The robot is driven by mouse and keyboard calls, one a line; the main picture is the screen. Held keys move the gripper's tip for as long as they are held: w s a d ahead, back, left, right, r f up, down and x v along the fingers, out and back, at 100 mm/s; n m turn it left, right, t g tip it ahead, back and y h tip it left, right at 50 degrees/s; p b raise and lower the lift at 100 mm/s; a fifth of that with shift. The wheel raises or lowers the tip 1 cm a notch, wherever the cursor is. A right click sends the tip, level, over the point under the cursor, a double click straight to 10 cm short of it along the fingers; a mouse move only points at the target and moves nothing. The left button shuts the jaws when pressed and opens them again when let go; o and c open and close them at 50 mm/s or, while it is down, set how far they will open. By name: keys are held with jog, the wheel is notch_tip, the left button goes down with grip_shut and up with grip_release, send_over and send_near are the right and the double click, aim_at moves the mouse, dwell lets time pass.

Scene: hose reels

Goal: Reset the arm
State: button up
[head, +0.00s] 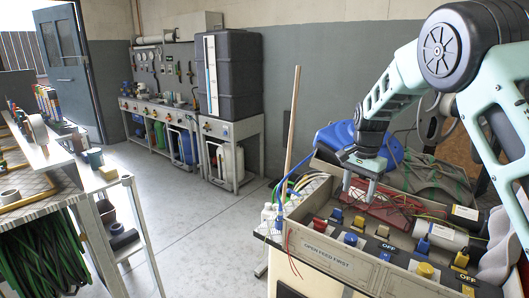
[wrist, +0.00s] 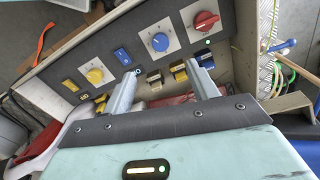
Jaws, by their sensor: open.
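My teal arm reaches in from the right in the head view. My gripper (head: 358,192) points down over a grey control box with its fingers apart and nothing seen between them. In the wrist view my gripper (wrist: 162,76) shows two separate grey fingers in front of the panel face. The control box (head: 330,254) carries a label reading "OPEN FEED FIRST" and blue and yellow switches. I cannot tell if the fingers touch anything.
A blue drum-like item (head: 340,139) and a wooden pole (head: 291,125) stand behind the box. White bottles (head: 268,216) are at its left. A shelf cart (head: 112,183) with green hoses stands at the left. A workbench (head: 240,127) lines the back wall. The middle floor is clear.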

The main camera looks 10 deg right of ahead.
jog(key=s+a+r+n+y, duration=0.1)
jog(key=s+a+r+n, duration=0.3)
jog(key=s+a, duration=0.5)
jog(key=s+a+r+n, duration=0.2)
jog(key=s+a+n, duration=0.4)
jog(key=s+a, duration=0.4)
jog(key=s+a+f+n+p, duration=0.1)
jog(key=s+n, duration=0.8)
jog(key=s, duration=1.1)
jog(key=shift+a+h, duration=0.3)
jog(key=shift+a, duration=0.2)
jog(key=shift+w, duration=0.1)
